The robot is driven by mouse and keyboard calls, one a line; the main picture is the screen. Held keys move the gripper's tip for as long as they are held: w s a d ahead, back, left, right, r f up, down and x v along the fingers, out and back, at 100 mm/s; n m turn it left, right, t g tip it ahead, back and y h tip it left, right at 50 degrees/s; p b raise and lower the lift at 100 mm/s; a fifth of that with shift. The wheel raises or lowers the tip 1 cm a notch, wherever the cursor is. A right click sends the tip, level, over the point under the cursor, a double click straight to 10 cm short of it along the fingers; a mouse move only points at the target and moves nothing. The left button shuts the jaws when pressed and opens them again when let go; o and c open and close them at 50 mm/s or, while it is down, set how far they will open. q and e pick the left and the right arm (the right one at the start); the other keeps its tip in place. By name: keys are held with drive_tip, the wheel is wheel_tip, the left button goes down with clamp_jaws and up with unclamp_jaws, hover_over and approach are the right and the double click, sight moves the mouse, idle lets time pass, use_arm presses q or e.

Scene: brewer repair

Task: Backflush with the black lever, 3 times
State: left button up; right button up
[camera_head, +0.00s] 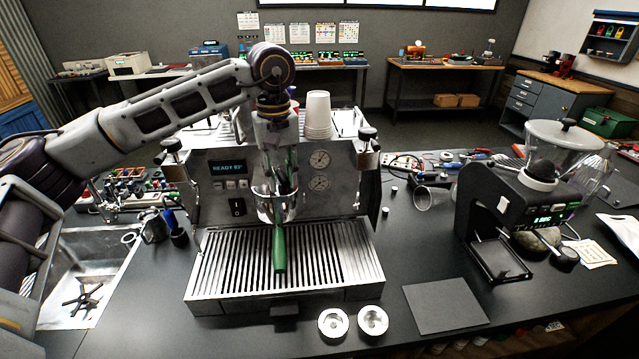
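The espresso machine (340,215) stands in the middle of the counter, its display reading "READY 93°". A portafilter with a green handle (279,252) sits at the machine's front centre, handle towards me over the drip tray (330,265). My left gripper (280,188) points down in front of the group, just above the portafilter. The fingers overlap dark parts there, so their opening and any grip are unclear. I cannot make out the black lever; the gripper and wrist cover the group area. My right gripper is not in view.
Paper cups (318,115) stand on the machine. A grinder (520,205) is on the right, a black mat (445,306) on the counter before it. Two small metal baskets (333,322) lie at the front edge. A sink (85,280) is on the left.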

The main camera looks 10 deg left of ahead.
use_arm(q)
drive_tip(key=shift+a, duration=0.1)
idle(0.3)
drive_tip(key=shift+s+a+m, duration=0.25)
drive_tip(key=shift+a+m, duration=0.2)
drive_tip(key=shift+m, duration=0.35)
drive_tip(key=shift+s+a+m, duration=0.15)
drive_tip(key=shift+a+m, duration=0.35)
drive_tip(key=shift+m, duration=0.3)
